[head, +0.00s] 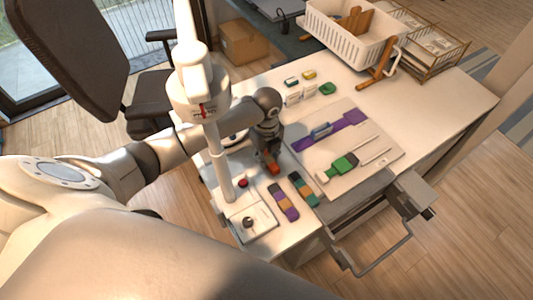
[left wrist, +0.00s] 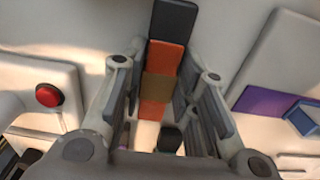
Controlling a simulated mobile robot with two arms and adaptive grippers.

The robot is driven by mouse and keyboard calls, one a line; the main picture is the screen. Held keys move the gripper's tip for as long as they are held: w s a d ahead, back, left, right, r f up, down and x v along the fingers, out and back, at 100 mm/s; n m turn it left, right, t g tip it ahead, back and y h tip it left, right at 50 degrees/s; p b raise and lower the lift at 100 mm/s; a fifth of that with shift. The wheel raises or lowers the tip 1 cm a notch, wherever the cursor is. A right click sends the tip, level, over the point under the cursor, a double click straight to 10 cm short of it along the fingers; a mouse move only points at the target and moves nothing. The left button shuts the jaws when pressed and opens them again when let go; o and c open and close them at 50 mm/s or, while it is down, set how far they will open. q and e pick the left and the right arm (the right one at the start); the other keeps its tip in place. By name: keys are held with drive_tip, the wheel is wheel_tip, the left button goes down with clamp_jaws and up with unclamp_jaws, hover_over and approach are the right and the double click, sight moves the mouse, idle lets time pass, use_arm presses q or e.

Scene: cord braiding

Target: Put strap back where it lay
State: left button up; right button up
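My left gripper (head: 268,157) is over the left part of the desk. In the left wrist view its two fingers (left wrist: 160,95) stand on either side of a strap with dark grey, orange and tan sections (left wrist: 157,88) and appear closed on its edges. The strap's orange end (head: 273,169) shows below the gripper in the head view; the rest is mostly hidden there. Two other multicoloured straps, one orange and purple (head: 284,202) and one teal and tan (head: 304,189), lie side by side on the desk nearby. My right gripper is not in view.
A pale board (head: 375,143) holds a purple piece (head: 345,118) and a green tool (head: 341,166). A red button (head: 242,183) is left of the straps and shows in the wrist view (left wrist: 48,95). A white basket (head: 345,38) stands at the back.

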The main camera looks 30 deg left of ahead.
sight(266, 156)
use_arm(q)
drive_tip(key=o, duration=0.5)
drive_tip(key=shift+c, duration=0.2)
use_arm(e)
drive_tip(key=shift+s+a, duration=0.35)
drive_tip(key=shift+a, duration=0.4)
use_arm(q)
drive_tip(key=shift+r, duration=0.1)
drive_tip(key=shift+r, duration=0.2)
wheel_tip(266, 156, up, 12)
drive_tip(key=b, duration=0.2)
drive_tip(key=shift+f, duration=0.15)
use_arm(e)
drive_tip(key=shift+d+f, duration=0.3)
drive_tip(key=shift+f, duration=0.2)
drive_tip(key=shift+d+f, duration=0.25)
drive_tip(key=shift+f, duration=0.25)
use_arm(q)
drive_tip(key=shift+a, duration=0.1)
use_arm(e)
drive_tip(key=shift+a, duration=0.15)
